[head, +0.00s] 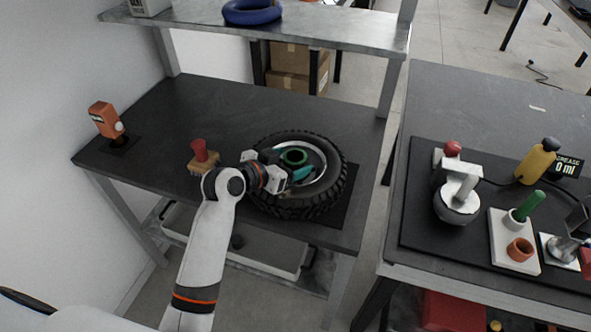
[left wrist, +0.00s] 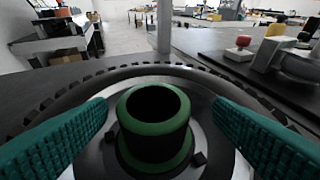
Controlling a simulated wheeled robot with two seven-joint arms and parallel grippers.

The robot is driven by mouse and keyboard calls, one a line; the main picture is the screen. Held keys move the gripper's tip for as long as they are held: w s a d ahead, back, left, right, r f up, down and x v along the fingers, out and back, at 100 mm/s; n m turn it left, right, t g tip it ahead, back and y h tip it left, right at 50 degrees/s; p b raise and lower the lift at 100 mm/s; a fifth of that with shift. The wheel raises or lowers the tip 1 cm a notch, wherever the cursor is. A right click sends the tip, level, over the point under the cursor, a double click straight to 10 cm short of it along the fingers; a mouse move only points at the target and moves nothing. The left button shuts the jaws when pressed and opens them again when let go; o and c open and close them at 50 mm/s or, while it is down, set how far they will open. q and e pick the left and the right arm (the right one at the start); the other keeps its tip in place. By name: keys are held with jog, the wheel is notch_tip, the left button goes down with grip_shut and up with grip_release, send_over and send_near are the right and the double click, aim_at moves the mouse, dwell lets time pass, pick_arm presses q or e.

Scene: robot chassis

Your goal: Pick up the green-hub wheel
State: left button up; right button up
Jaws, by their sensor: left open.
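The green-hub wheel (head: 337,190) lies flat on a dark mat on the left workbench, with a black knobbly tyre and a silver rim. Its green hub (head: 294,156) stands up in the middle. My left gripper (head: 291,163) reaches over the wheel with its teal fingers at the hub. In the left wrist view the hub (left wrist: 155,115) stands between the two teal fingers, with a gap on each side, so the gripper is open and not touching it. The tyre (left wrist: 130,72) curves behind the hub there. My right gripper is not in view.
A red button on a wooden block (head: 203,160) and an orange tool (head: 105,120) stand on the same bench (head: 170,110). A shelf (head: 340,32) with a blue ring (head: 252,12) hangs above its back. The right bench (head: 430,100) holds several tools and cups.

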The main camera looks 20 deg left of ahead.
aim_at(301, 154)
pick_arm(q)
jog(key=x, duration=0.5)
jog(key=shift+w+a+r, duration=0.1)
jog(key=shift+a, duration=0.15)
grip_shut()
jog(key=shift+w+r, duration=0.1)
jog(key=shift+r, duration=0.15)
